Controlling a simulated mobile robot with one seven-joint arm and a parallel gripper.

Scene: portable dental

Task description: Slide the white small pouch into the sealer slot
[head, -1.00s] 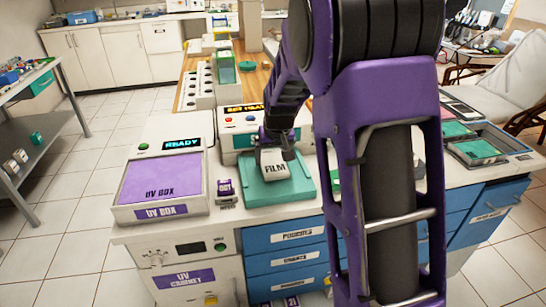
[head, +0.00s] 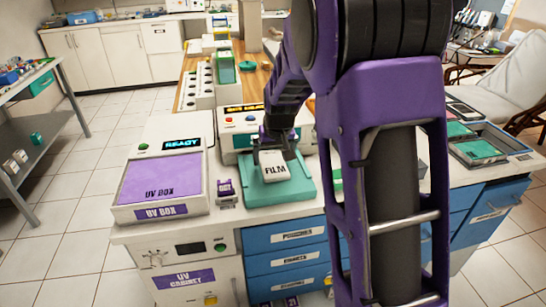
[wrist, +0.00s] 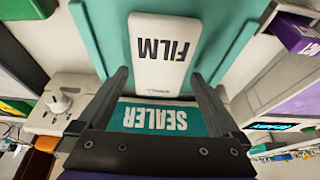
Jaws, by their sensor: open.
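The white small pouch, marked FILM (head: 274,165), lies on the teal plate (head: 300,190) in front of the sealer. It also shows in the wrist view (wrist: 162,55), its sealer-side end near the fingertips. The sealer (head: 240,118) is a white machine with a lit orange display. Its teal SEALER label (wrist: 160,119) shows between my fingers in the wrist view. My gripper (head: 277,149) is open at the pouch's sealer-side end, one finger to each side, with gaps showing in the wrist view (wrist: 160,76). The slot is hidden behind my gripper.
A UV box (head: 160,180) with a READY display stands to the left, with a small purple item (head: 226,188) between it and the plate. Trays with teal contents (head: 478,148) lie at the right. Blue drawers (head: 285,255) are below the counter.

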